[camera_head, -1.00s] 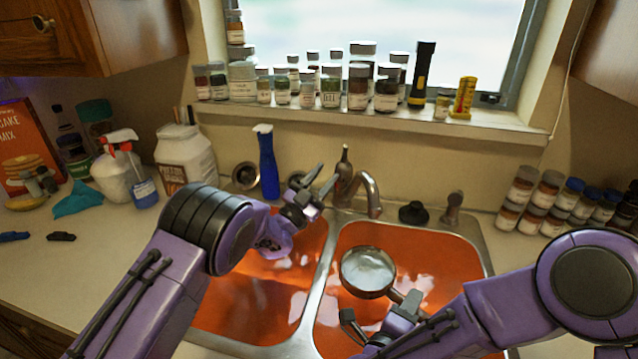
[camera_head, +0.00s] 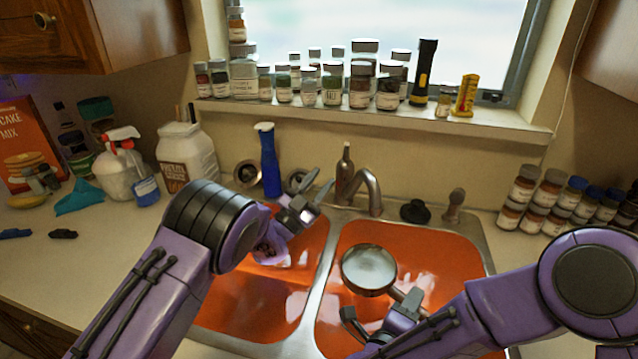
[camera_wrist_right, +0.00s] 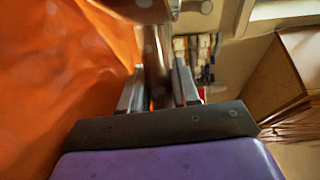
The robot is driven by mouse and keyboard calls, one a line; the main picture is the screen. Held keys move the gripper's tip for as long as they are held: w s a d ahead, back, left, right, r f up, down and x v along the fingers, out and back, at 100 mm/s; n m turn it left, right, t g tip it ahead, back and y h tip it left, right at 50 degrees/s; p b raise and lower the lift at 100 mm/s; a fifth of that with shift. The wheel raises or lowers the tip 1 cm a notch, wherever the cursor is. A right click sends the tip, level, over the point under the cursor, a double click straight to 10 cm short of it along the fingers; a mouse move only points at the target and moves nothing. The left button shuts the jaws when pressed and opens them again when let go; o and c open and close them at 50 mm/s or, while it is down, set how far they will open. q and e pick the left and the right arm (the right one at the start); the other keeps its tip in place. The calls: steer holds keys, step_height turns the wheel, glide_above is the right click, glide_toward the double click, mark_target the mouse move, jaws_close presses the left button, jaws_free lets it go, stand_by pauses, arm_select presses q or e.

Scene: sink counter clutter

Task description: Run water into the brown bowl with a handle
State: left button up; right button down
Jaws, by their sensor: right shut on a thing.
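The brown bowl with a handle (camera_head: 368,270) is held over the right sink basin, in front of and below the faucet spout (camera_head: 374,198). Its inside looks pale grey and shiny; I cannot tell whether it holds water. No stream shows from the spout. My right gripper (camera_head: 392,308) is shut on the bowl's handle; the wrist view shows the brown handle (camera_wrist_right: 156,75) between the fingers. My left gripper (camera_head: 318,190) is open, left of the faucet near the back of the sink.
The orange double sink has a metal divider (camera_head: 322,275). A blue spray bottle (camera_head: 268,165) stands behind the left basin. A black stopper (camera_head: 414,211) and metal knob (camera_head: 454,205) sit right of the faucet. Spice jars (camera_head: 548,200) crowd the right counter; more line the sill.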

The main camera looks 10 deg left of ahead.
steer(key=shift+s+r+p, duration=0.15)
steer(key=shift+r+p, duration=0.4)
steer(key=shift+r, duration=0.05)
steer(key=s+r+p, duration=0.1)
steer(key=r, duration=0.1)
steer(key=s+r+p, duration=0.1)
steer(key=r+p, duration=0.1)
steer(key=shift+s+p, duration=0.3)
steer(key=shift+s, duration=0.05)
steer(key=shift+f, duration=0.1)
